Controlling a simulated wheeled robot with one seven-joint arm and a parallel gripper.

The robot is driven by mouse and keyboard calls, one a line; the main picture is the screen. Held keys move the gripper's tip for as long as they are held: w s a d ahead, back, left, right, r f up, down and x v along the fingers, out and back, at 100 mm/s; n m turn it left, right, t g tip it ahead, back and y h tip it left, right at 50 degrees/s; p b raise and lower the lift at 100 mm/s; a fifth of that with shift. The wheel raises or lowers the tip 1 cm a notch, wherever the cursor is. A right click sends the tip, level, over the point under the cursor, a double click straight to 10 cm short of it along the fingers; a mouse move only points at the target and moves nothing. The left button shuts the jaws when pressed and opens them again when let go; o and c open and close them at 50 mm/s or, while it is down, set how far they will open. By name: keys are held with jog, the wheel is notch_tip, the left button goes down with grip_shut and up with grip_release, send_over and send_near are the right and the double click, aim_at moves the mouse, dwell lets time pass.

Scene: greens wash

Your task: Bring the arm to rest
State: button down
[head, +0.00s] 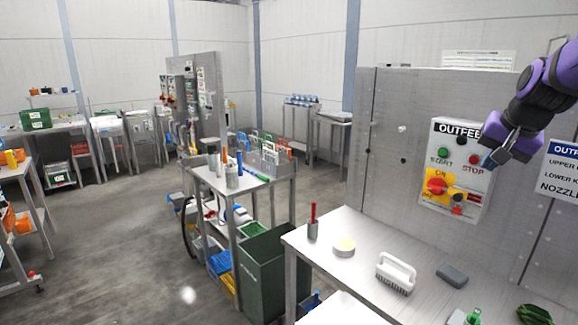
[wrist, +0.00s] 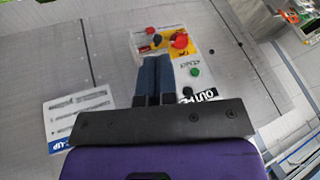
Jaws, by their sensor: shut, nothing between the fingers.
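My gripper (head: 487,163) is at the upper right of the head view, on the end of my purple and black arm. It is in front of the outfeed control panel (head: 455,146), near the red stop button (head: 477,160); I cannot tell whether it touches the panel. In the wrist view the two blue fingers (wrist: 154,77) lie side by side, shut, with nothing between them. The panel (wrist: 205,65) shows just beyond the fingertips, with its green start button (wrist: 195,71) and a red knob (wrist: 181,39). In the head view the green button (head: 443,153) and red knob (head: 437,186) on yellow are clear.
A blue and white sign (head: 563,172) is right of my gripper. A green bin (head: 262,275) and open floor lie left.

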jog(key=s+a+n, duration=0.3)
jog(key=s+a, duration=0.3)
jog(key=s, duration=0.5)
jog(key=s+a+n, duration=0.4)
jog(key=s+a, duration=0.3)
jog(key=s, duration=0.5)
jog(key=shift+s+f+g, duration=0.25)
jog(key=shift+f+g, duration=0.05)
jog(key=shift+f, duration=0.05)
dwell(0.7)
